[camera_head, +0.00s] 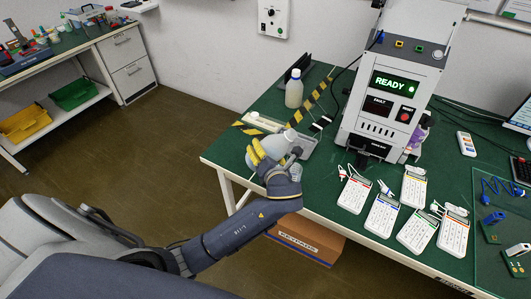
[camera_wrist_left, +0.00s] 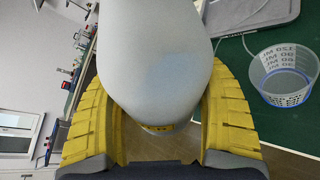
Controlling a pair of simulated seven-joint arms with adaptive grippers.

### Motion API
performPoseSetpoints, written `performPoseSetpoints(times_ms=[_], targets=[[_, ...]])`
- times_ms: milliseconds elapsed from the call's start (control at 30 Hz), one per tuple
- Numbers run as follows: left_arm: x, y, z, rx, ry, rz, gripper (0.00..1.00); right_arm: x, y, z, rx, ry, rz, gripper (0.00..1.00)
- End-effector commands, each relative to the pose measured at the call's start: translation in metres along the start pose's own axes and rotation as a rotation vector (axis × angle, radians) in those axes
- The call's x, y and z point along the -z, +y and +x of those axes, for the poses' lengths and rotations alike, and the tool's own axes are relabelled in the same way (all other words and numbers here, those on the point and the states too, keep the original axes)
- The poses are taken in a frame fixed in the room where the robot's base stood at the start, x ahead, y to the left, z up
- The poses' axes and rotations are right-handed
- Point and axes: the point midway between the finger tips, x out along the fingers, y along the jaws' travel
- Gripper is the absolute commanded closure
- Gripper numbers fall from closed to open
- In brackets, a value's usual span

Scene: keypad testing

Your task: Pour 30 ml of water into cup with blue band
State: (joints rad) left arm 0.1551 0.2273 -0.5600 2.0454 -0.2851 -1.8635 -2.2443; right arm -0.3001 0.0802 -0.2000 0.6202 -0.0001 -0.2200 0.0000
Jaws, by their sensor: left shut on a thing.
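My left gripper (camera_head: 262,150) has yellow fingers shut around a pale, rounded bottle (camera_head: 280,142). The bottle is tilted over the table's near left corner, with its cap end towards the right. In the left wrist view the bottle (camera_wrist_left: 155,60) fills the space between both yellow fingers (camera_wrist_left: 155,110). A clear cup (camera_wrist_left: 285,75) with ML markings and a blue band stands to the right of the fingers in that view, on the green surface, apart from the bottle. My right gripper is not in view.
A grey tray (camera_head: 306,146) lies beside the gripper. A white bottle with a blue cap (camera_head: 294,92) stands behind it. The grey test machine (camera_head: 390,95) reads READY. Several keypads (camera_head: 383,214) lie to the right on the green table (camera_head: 333,226).

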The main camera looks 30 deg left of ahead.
Motion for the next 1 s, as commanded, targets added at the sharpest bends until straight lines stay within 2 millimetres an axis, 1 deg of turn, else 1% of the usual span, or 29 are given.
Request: performPoseSetpoints(times_ms=[433, 1000], targets=[[0.0057, 0.0000, 0.0025, -0.019, 0.002, 0.043, 0.71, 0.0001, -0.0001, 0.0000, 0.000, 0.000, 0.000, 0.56], [0.0083, -0.0002, 0.0036, -0.027, 0.003, 0.061, 0.71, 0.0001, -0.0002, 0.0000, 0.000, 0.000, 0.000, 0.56]])
